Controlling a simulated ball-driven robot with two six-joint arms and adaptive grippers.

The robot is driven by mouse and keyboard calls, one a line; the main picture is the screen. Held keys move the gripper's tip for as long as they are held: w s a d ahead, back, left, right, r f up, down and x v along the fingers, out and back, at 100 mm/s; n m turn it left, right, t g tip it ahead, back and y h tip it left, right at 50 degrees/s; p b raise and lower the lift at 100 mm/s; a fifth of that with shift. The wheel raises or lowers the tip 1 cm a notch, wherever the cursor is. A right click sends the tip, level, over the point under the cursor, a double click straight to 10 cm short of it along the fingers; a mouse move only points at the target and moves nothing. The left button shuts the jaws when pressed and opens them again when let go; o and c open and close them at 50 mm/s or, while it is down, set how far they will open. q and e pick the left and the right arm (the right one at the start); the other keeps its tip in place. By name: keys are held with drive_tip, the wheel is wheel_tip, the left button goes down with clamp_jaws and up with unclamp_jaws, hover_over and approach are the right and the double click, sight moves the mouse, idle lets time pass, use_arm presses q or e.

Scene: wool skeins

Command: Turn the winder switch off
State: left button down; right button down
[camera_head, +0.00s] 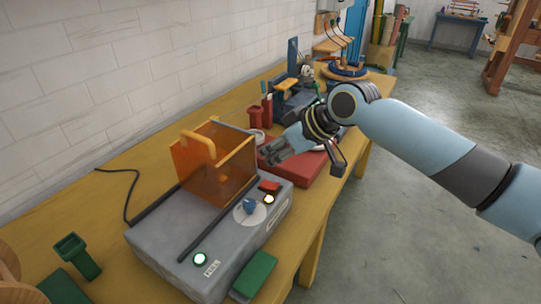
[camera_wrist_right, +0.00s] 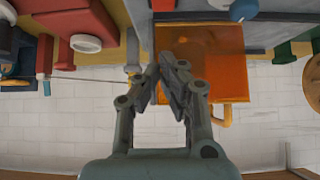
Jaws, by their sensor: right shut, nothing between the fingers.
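The winder is a grey box (camera_head: 205,245) on the bench with a translucent orange guard (camera_head: 222,165) standing on it. On its top are a blue knob (camera_head: 249,206) on a white round plate, a small red part (camera_head: 269,187), a lit warm-white lamp (camera_head: 268,199) and a lit green lamp (camera_head: 199,259). I cannot tell which setting the switch is at. My right gripper (camera_head: 268,156) is shut and empty, behind and right of the guard, apart from the knob. My left gripper is out of view.
A red box (camera_head: 300,165) lies beneath my right arm. A green block (camera_head: 254,275) is at the winder's front side and a green holder (camera_head: 78,256) stands at left. A black cable (camera_head: 130,195) runs by the wall. Blue equipment (camera_head: 290,95) stands farther back.

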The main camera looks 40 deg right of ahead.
drive_tip(key=v, duration=0.8)
drive_tip(key=shift+r, duration=0.55)
